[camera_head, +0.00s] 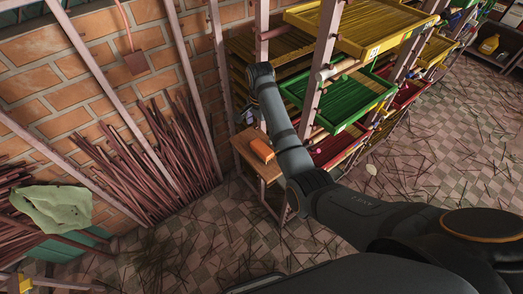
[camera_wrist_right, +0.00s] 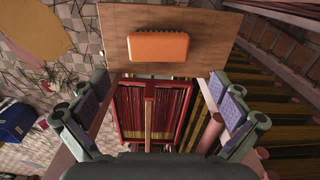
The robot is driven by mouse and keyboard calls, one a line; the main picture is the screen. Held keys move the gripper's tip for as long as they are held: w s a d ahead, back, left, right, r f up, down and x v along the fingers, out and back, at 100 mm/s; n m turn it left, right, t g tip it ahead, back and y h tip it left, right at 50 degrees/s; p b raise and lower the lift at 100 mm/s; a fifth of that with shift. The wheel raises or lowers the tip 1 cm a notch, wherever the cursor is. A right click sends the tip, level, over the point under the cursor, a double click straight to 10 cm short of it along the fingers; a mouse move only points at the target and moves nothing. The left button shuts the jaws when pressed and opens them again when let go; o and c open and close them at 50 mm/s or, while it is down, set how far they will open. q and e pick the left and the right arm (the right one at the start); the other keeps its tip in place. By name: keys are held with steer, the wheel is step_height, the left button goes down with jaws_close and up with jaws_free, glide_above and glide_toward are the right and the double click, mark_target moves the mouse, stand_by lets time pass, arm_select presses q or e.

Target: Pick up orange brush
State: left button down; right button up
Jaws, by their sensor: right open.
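The orange brush (camera_head: 262,150) lies on a small wooden table (camera_head: 243,147) beside the rack. It also shows in the right wrist view (camera_wrist_right: 158,46), lying crosswise on the bare tabletop (camera_wrist_right: 205,50). My right gripper (camera_wrist_right: 160,112) is open and empty, its two padded fingers spread wide on either side of the lower picture. The brush is beyond the fingertips and apart from them, in the upper middle of that view. In the head view my right gripper (camera_head: 249,114) is partly hidden behind my arm. My left gripper is not in view.
A rack with a yellow tray (camera_head: 350,30), a green tray (camera_head: 345,102) and red trays stands close to the right of the table. Reddish sticks (camera_head: 150,165) lean against the brick wall at left. Several thin sticks litter the tiled floor (camera_head: 215,235).

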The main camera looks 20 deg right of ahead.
glide_above(262, 147)
steer(key=f, duration=0.4)
steer(key=shift+s+a+f+p, duration=0.1)
steer(key=shift+a+p, duration=0.15)
steer(key=shift+p, duration=0.15)
steer(key=shift+f, duration=0.65)
steer(key=f, duration=0.1)
steer(key=f+p, duration=0.1)
steer(key=f, duration=0.2)
steer(key=shift+d, duration=0.25)
steer(key=shift+f, duration=0.35)
steer(key=c, duration=0.8)
steer(key=shift+r, duration=0.1)
